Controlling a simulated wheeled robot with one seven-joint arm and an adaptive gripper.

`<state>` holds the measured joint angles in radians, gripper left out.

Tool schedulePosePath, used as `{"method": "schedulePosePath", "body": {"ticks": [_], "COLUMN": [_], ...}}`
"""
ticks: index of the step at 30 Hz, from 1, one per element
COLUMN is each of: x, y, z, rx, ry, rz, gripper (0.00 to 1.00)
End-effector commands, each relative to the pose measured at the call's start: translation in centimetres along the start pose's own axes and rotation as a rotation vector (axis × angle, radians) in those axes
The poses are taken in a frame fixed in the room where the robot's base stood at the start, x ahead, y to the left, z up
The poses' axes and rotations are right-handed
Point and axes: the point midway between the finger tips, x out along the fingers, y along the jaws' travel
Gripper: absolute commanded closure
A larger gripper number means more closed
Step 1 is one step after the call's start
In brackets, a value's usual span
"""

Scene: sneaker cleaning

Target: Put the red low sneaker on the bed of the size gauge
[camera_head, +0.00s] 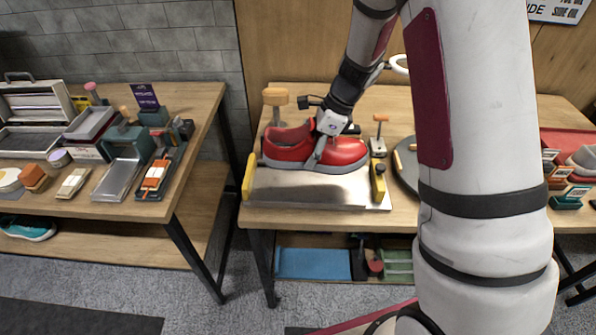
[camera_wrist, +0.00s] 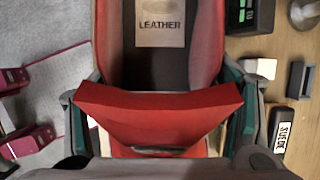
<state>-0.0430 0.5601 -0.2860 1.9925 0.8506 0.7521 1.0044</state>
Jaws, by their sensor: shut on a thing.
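The red low sneaker (camera_head: 287,146) has a grey sole and points its toe to the right in the head view. My gripper (camera_head: 319,152) is shut on it from above, around its middle. In the wrist view the sneaker (camera_wrist: 150,113) fills the space between the fingers of my gripper (camera_wrist: 160,125), and a "LEATHER" label shows inside it. The flat metal bed with yellow ends, which looks like the size gauge (camera_head: 310,190), lies under and in front of the sneaker. I cannot tell whether the sole touches the bed.
A wooden-headed tool (camera_head: 275,100) stands behind the sneaker's heel, and a small orange-topped tool (camera_head: 379,130) stands right of its toe. A round dark disc (camera_head: 406,165) is farther right. A black "SUEDE" item (camera_wrist: 280,130) lies on the table. Another table holding cleaning things stands left.

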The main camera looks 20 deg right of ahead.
Motion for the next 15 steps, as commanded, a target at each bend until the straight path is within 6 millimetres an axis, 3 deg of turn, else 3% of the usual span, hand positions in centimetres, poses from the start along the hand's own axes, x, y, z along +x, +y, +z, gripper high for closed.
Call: {"method": "schedulePosePath", "body": {"ticks": [9,15], "x": [4.7,5.9], "y": [0.1,0.1], "z": [-2.0,-2.5], "rx": [0.004,0.002], "ry": [0.000,0.000], "rz": [0.003,0.001], "gripper": [0.66,0.66]}}
